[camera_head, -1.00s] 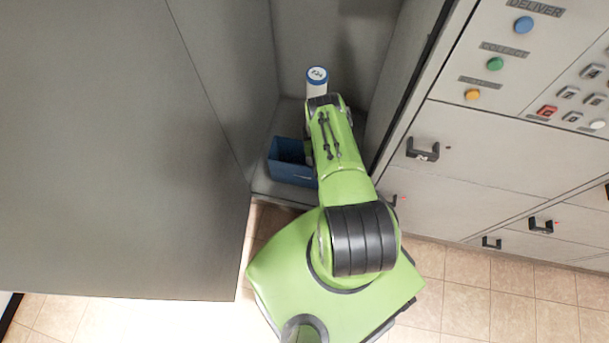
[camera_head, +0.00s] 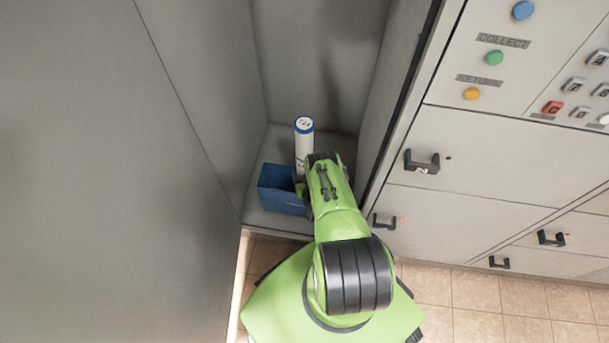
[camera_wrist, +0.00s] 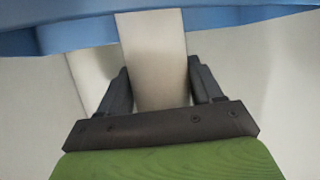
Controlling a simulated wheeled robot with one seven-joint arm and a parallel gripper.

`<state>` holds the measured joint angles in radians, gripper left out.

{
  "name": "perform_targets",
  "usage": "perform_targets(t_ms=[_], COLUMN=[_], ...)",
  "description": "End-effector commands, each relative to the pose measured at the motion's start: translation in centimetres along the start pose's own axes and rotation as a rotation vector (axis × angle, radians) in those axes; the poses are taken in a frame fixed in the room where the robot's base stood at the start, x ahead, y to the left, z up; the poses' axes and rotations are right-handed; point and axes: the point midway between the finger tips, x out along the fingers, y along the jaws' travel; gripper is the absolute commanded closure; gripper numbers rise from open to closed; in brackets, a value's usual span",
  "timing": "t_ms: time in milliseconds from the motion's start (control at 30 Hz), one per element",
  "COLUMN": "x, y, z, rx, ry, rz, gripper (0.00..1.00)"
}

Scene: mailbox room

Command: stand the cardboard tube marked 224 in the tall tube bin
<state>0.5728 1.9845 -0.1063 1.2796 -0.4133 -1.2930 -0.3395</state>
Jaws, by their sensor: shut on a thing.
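The cardboard tube (camera_head: 303,150) is white with a blue-rimmed cap. It stands about upright in the head view, and the mark on its cap is too blurred to read. My gripper (camera_wrist: 155,85) is shut on the tube, whose pale side shows between the fingers in the wrist view (camera_wrist: 152,50). In the head view, my arm hides the fingers and the tube's lower end. A blue open-topped bin (camera_head: 282,202) stands just left of the tube and gripper. I cannot tell whether the tube touches the bin. A blue surface crosses the top of the wrist view.
The bin stands on the floor of a grey recess (camera_head: 262,225), with a grey wall close on the left. A cabinet with drawers (camera_head: 470,165), black handles and coloured buttons is close on the right. Tiled floor (camera_head: 500,300) lies in front.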

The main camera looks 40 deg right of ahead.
Motion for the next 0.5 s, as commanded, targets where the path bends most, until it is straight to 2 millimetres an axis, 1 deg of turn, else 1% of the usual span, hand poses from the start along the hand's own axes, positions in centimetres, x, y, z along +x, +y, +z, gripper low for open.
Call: perform_targets(t_ms=[400,433,500], x=[0.42,0.39,0.39], y=[0.00,-0.01,-0.01], z=[0.96,1.02,1.02], rx=[0.000,0.000,0.000], ry=[0.001,-0.001,-0.001], rz=[0.000,0.000,0.000], gripper=[0.74,0.33,0.23])
